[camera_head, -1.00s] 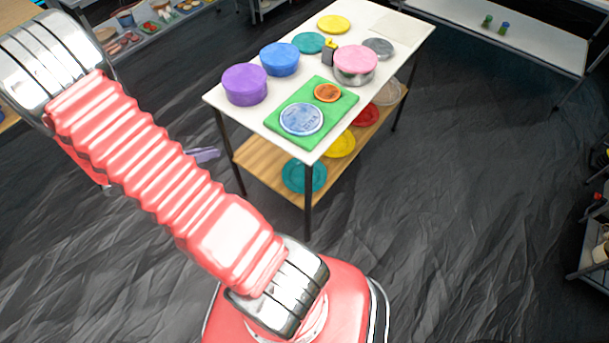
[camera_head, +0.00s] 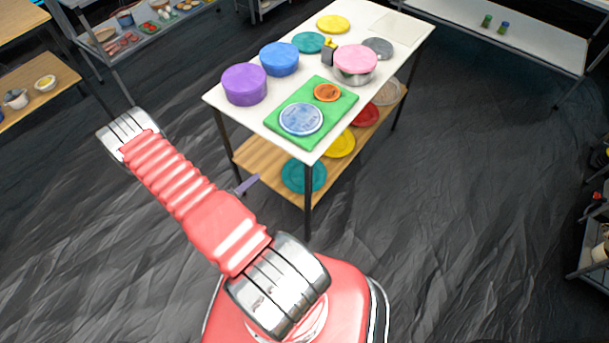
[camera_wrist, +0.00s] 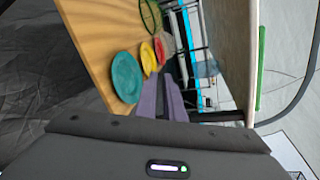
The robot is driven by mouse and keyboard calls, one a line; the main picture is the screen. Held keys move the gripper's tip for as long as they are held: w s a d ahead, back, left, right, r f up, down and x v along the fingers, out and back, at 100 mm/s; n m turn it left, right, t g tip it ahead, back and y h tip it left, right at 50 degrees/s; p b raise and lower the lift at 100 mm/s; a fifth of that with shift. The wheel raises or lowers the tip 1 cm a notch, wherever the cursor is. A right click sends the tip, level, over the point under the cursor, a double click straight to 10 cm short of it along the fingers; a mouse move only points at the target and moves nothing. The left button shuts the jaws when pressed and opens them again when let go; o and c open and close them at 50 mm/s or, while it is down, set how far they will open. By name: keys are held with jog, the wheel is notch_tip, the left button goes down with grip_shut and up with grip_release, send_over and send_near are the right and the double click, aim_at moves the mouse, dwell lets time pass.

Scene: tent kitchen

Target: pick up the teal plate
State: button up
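The teal plate (camera_head: 304,176) lies on the wooden lower shelf of the table, at its near corner. It also shows in the wrist view (camera_wrist: 126,77), left of my fingers. My gripper (camera_head: 247,184) is seen only in part in the head view, as a purple finger at the shelf's left edge. In the wrist view my gripper (camera_wrist: 162,84) has two purple-grey fingers with a narrow gap between them; it looks open and empty. The fingers are apart from the plate.
The lower shelf (camera_head: 262,163) also holds a yellow plate (camera_head: 341,145), a red plate (camera_head: 366,115) and a pale plate (camera_head: 388,94). Dark table legs (camera_head: 308,205) stand at the corners. The white tabletop (camera_head: 225,98) above carries lids, pots and a green board (camera_head: 337,118).

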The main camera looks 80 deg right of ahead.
jog(key=s+a+f+n+t, duration=0.1)
jog(key=s+f+n, duration=0.2)
jog(key=f, duration=0.4)
jog(key=s+a+f+n+t, duration=0.1)
jog(key=s+a+f+n, duration=0.1)
jog(key=s+f, duration=0.3)
notch_tip(320, 180, down, 3)
jog(key=shift+s+a+n, duration=0.2)
jog(key=shift+s+n, duration=0.05)
jog(key=shift+n, duration=0.65)
jog(key=shift+d, duration=0.1)
send_near(292, 190)
jog(key=shift+x, duration=1.85)
jog(key=shift+s+d+r, duration=0.1)
jog(key=shift+s, duration=0.05)
jog(key=shift+x, duration=2.5)
grip_shut()
